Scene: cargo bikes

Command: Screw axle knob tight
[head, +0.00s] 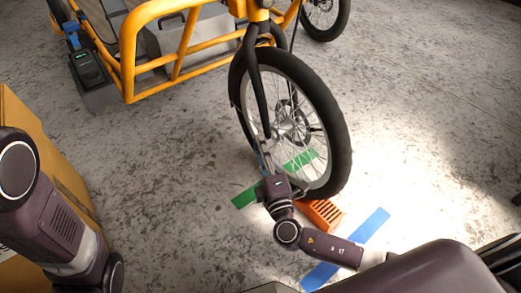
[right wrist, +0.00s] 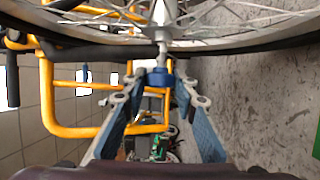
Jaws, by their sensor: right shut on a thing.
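The blue axle knob (right wrist: 160,77) sits at the end of the axle at the wheel hub in the right wrist view. My right gripper (right wrist: 159,86) has one finger on each side of it and is shut on it. In the head view, my right gripper (head: 265,152) reaches up to the fork end beside the front wheel (head: 338,130), and the knob is hard to make out there. The black fork (head: 257,100) runs down to the hub (head: 290,128). Whether the knob is tight cannot be seen. My left gripper is not in view.
An orange wheel chock (head: 322,214) lies by the tyre's foot. Green tape (head: 245,196) and blue tape (head: 369,227) mark the floor. The yellow bike frame (head: 130,60) stands behind. A cardboard box (head: 60,170) is at the left. Concrete floor at right is clear.

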